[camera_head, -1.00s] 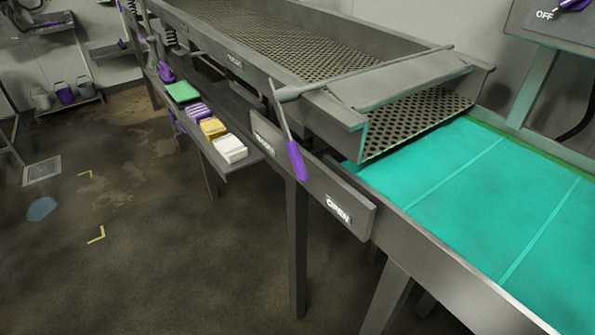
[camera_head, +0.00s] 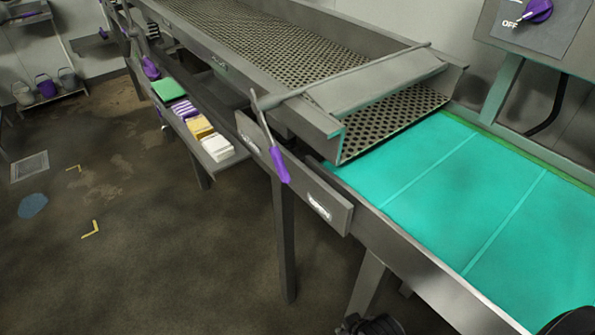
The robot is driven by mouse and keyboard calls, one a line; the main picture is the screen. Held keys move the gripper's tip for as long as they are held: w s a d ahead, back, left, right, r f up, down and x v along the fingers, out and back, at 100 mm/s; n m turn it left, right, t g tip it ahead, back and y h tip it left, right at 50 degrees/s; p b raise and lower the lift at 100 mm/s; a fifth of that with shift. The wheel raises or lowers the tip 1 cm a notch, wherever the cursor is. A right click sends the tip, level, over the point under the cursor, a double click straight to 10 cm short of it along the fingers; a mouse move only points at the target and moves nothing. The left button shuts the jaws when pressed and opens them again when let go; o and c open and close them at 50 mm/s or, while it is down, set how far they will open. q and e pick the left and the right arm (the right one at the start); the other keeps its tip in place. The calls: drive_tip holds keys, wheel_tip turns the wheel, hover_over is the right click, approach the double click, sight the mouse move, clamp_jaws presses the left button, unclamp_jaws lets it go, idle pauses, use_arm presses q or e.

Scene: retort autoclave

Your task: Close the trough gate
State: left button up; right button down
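The trough gate (camera_head: 375,84) is a grey plate across the lower end of the perforated trough (camera_head: 275,42). It sits tilted and raised, with perforated floor showing below it. A rod along the gate joins a lever (camera_head: 270,132) at the trough's near side. The lever's purple handle (camera_head: 279,166) points down and slightly right, between two labels on the side rail. The right label (camera_head: 319,207) is blurred now but read OPEN earlier. No gripper touches the lever. Dark parts, seemingly mine, show at the bottom edge and bottom right corner; no gripper fingers can be made out.
A turquoise conveyor belt (camera_head: 430,185) runs from the trough's end to the lower right. A control box (camera_head: 530,30) with a purple knob stands at top right. A low shelf (camera_head: 222,168) with coloured blocks hangs left of the lever. The floor at left is mostly clear.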

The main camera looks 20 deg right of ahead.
drive_tip(key=w+r+t+y, duration=0.2)
drive_tip(key=r+t, duration=0.3)
drive_tip(key=r, duration=0.6)
drive_tip(key=w+r+n+t+y+p, duration=0.1)
drive_tip(key=w+r+t, duration=0.3)
drive_tip(key=r, duration=0.8)
drive_tip(key=w+r+t+y, duration=0.3)
drive_tip(key=r+t, duration=0.3)
drive_tip(key=r, duration=0.5)
drive_tip(key=shift+w+a+r+n+p, duration=0.2)
drive_tip(key=shift+n+p, duration=0.1)
drive_tip(key=shift+n, duration=0.1)
drive_tip(key=p, duration=0.4)
approach(282, 163)
wheel_tip(282, 163, up, 3)
drive_tip(key=w, duration=0.1)
drive_tip(key=w+a+f, duration=0.1)
drive_tip(key=w, duration=0.1)
drive_tip(key=w+f, duration=0.1)
drive_tip(key=shift+w+a+f, duration=0.15)
